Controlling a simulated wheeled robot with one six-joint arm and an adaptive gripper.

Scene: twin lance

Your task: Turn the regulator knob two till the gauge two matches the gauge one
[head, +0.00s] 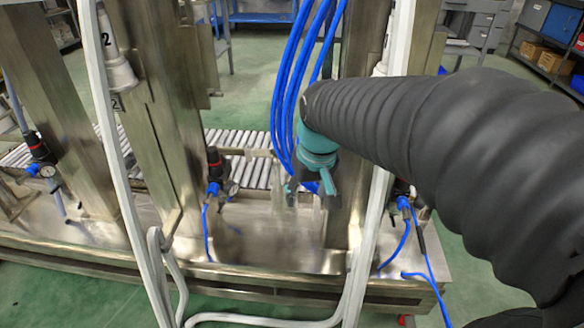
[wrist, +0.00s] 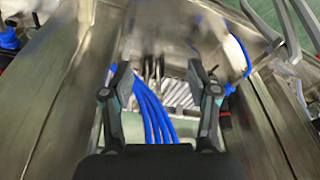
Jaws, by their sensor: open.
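In the head view, a black regulator with a red ring and a small round gauge (head: 233,188) stands beside the middle steel column. A similar regulator (head: 38,148) with a gauge (head: 47,171) is at the left column. A third (head: 403,202) at right is mostly hidden behind a white hose. The gauge needles are too small to read, and no number shows on the regulators. My gripper (head: 310,189) is open, pointing down above the steel bench, right of the middle regulator and apart from it. In the wrist view, the open fingers (wrist: 161,78) have no knob between them.
Blue hoses (head: 290,80) hang beside my gripper and cross between the fingers in the wrist view. White hoses (head: 370,225) pass in front of the bench (head: 270,245). Steel columns (head: 155,110) stand on both sides. A roller conveyor (head: 245,140) lies behind.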

